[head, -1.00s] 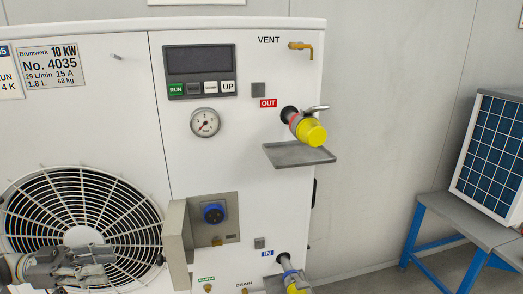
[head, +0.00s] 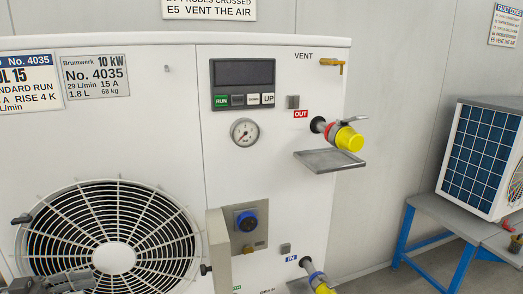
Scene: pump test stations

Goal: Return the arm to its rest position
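My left gripper (head: 62,282) shows at the bottom left corner in the head view, in front of the lower part of the round fan grille (head: 112,256). Only its grey upper parts are in the picture. The fingertips are not clear, so I cannot tell whether it is open or shut. I see nothing held in it. My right gripper is not in view.
The white pump test unit (head: 180,140) fills the left and middle. A small grey shelf (head: 330,160) juts out below the yellow-capped OUT valve (head: 348,140). A blue-legged bench (head: 437,207) bears a panelled unit (head: 482,155) at right.

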